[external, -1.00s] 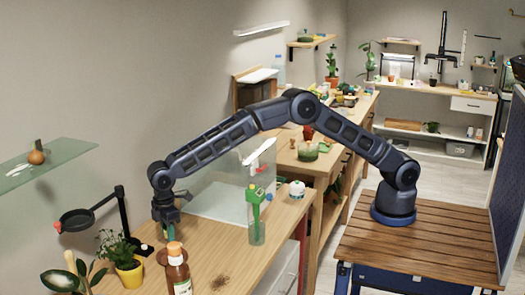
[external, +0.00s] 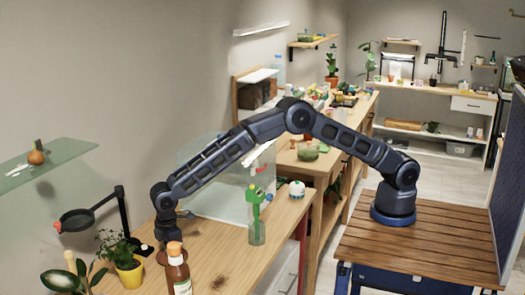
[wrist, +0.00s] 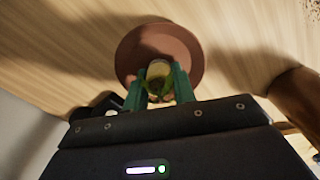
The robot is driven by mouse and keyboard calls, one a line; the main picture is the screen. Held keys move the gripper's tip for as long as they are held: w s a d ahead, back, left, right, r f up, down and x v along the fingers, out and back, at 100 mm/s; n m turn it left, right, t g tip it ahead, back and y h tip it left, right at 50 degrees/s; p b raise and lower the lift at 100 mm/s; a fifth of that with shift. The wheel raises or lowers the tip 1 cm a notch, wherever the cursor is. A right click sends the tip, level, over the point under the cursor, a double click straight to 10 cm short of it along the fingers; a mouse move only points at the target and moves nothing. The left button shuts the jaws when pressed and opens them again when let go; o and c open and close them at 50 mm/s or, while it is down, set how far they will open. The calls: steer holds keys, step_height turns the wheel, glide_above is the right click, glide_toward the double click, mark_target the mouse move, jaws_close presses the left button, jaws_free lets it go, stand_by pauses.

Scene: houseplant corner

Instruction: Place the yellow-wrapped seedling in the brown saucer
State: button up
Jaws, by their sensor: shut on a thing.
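The brown saucer (wrist: 190,50) lies on the wooden bench in the wrist view. A sliver of it (external: 162,258) shows beside the bottle in the external view. The yellow-wrapped seedling (wrist: 157,71) is between the green fingers of my gripper (wrist: 160,82), which is shut on it. Its yellow wrap and green leaves appear over the saucer, inside its rim. I cannot tell whether its bottom touches the saucer. In the external view the fingertips and the seedling are hidden behind the bottle.
A brown bottle with an orange cap (external: 178,270) stands close in front of my gripper. A green-topped clear bottle (external: 257,228) stands right. The bench between the bottles is mostly clear.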

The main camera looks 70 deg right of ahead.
steer(key=o, duration=1)
steer(key=shift+r, duration=3.5)
